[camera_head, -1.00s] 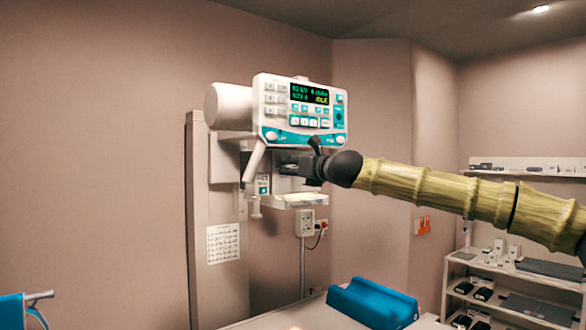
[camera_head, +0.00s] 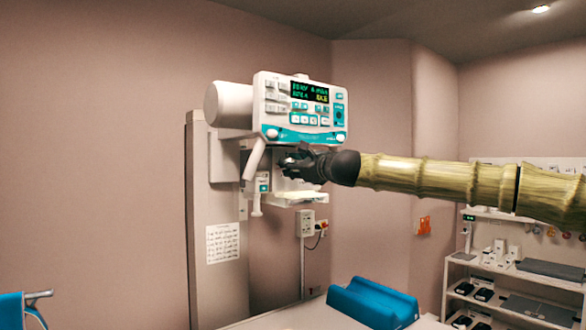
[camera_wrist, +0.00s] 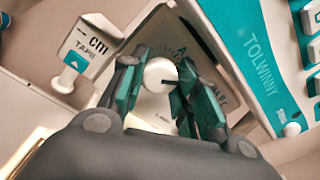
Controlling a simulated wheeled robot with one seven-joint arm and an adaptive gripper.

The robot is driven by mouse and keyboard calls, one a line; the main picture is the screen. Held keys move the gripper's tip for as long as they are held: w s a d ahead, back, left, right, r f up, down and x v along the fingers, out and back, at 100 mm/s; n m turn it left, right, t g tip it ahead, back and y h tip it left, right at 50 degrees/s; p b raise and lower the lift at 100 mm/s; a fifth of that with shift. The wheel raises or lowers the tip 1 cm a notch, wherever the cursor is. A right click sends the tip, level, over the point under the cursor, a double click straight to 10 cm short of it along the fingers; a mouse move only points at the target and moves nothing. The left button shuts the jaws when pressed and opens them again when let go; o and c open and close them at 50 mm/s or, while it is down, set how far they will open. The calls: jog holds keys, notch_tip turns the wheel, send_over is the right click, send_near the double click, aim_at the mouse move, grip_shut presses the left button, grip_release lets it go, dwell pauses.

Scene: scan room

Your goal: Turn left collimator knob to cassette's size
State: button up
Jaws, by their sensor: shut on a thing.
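The X-ray tube head with its control console (camera_head: 302,108) hangs on a column, and the collimator sits beneath it, partly hidden by my gripper (camera_head: 292,163). In the wrist view, a round white knob (camera_wrist: 159,74) with a dark pointer line is between the teal-padded fingers of my gripper (camera_wrist: 166,88). The fingers are shut on this knob from both sides. Letters are printed on the grey face around it, partly covered by the fingers. A second knob is not visible, and the cassette cannot be made out.
A white tape-measure tab marked "cm TAPE" (camera_wrist: 90,45) is close to the left finger. The console's teal edge (camera_wrist: 255,50) is close on the right. A blue cushion (camera_head: 372,303) lies on the table below. Shelves (camera_head: 515,285) stand at the right.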

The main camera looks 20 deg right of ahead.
jog(key=shift+n+b, duration=1.45)
jog(key=shift+n, duration=2.95)
jog(key=shift+n+y, duration=0.3)
jog(key=o, duration=1)
jog(key=shift+d, duration=0.1)
jog(key=shift+o, duration=0.2)
jog(key=shift+s, duration=0.1)
jog(key=v, duration=1.2)
